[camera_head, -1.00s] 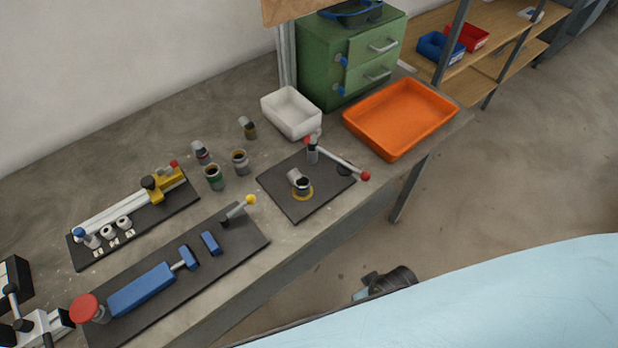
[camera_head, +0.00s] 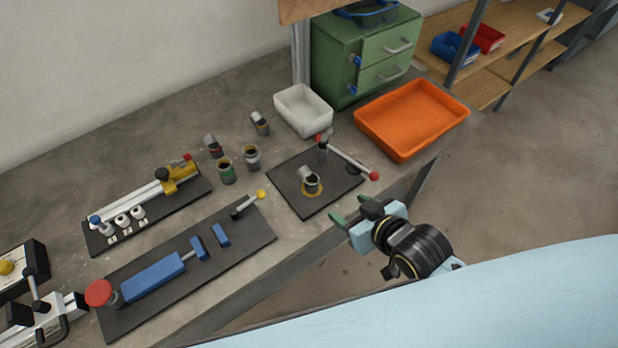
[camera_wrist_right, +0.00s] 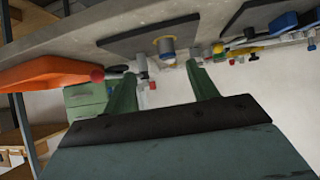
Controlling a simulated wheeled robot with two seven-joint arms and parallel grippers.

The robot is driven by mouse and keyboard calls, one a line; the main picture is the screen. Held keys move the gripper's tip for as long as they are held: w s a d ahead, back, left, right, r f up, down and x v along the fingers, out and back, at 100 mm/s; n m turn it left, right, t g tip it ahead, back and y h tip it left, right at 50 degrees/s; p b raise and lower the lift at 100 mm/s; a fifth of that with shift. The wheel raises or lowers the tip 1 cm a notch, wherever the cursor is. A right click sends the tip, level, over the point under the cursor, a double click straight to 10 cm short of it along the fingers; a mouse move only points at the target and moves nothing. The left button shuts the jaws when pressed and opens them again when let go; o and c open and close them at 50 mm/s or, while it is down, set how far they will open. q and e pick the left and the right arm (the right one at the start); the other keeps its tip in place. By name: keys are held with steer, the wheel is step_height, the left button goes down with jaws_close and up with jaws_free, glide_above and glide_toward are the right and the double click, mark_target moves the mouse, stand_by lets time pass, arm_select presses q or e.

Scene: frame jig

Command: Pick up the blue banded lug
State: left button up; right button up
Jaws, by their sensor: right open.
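A short grey lug (camera_head: 307,178) stands tilted in the yellow ring of a dark square plate (camera_head: 327,198). In the right wrist view, which is upside down, a lug (camera_wrist_right: 167,46) on its plate shows a bluish part; I cannot read a band on it in the head view. My right gripper (camera_head: 350,213) is open and empty off the bench's front edge, in front of the plate. My left gripper is out of view.
A lever with a red knob (camera_head: 373,176) rises over the plate's right side. A white bin (camera_head: 304,112) and an orange tray (camera_head: 412,120) stand behind. A blue clamp fixture (camera_head: 150,281) and a yellow-ended rail fixture (camera_head: 177,178) lie to the left.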

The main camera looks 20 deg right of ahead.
mark_target(312, 178)
steer(key=w+a, duration=0.1)
steer(key=w, duration=0.2)
steer(key=w+a+f+t+y, duration=0.1)
steer(key=w, duration=0.2)
steer(key=w+a+f+t, duration=0.1)
steer(key=w, duration=0.2)
steer(key=shift+w+a+f+n+y+b, duration=0.25)
steer(key=shift+n+y+b, duration=0.05)
steer(key=shift+b, duration=0.1)
steer(key=shift+f+b+x, duration=0.2)
steer(key=shift+x, duration=1.1)
steer(key=shift+f+b+x, duration=0.15)
steer(key=shift+f+x, duration=0.1)
steer(key=shift+x, duration=1.05)
steer(key=shift+s, duration=0.2)
steer(key=shift+c, duration=0.5)
steer(key=shift+d, duration=0.1)
steer(key=c, duration=1)
